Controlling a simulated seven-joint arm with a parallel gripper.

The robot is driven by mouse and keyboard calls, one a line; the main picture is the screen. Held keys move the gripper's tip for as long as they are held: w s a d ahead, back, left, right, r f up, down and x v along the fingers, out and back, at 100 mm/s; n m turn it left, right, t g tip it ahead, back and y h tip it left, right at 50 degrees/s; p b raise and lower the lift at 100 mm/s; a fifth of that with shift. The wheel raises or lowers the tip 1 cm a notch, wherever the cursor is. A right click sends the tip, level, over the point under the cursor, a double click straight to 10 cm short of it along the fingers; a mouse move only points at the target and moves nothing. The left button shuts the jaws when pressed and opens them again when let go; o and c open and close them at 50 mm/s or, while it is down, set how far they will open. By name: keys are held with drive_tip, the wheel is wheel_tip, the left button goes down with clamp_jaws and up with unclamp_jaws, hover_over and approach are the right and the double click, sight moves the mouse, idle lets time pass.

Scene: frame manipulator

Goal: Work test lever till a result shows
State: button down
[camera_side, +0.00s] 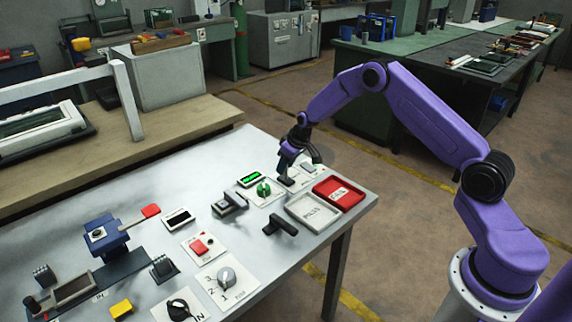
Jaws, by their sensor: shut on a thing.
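My gripper (288,177) is low over the far right part of the metal table, shut on a small dark grey piece whose shape is mostly hidden by the fingers. I cannot tell whether this piece is the test lever. Just left of my gripper is a green knob (264,188) on a white plate. Beside it, a small display (249,180) is lit green; its text is too small to read. A blue device (105,236) with a red-tipped lever (150,211) stands at the left, apart from my gripper.
A white tray (296,214) and a red tray (355,200) lie at the table's right edge. A black T-handle (280,225), a grey block device (229,205), a dark display (179,217), a red switch (199,246) and a numbered dial (226,277) stand nearer.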

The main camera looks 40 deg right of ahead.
drive_tip(key=shift+s+a+t, duration=0.1)
drive_tip(key=shift+s+t, duration=0.3)
drive_tip(key=shift+t, duration=0.2)
drive_tip(key=c, duration=0.8)
unclamp_jaws()
drive_tip(key=shift+r, duration=0.1)
drive_tip(key=v, duration=1.7)
drive_tip(key=shift+s, duration=0.15)
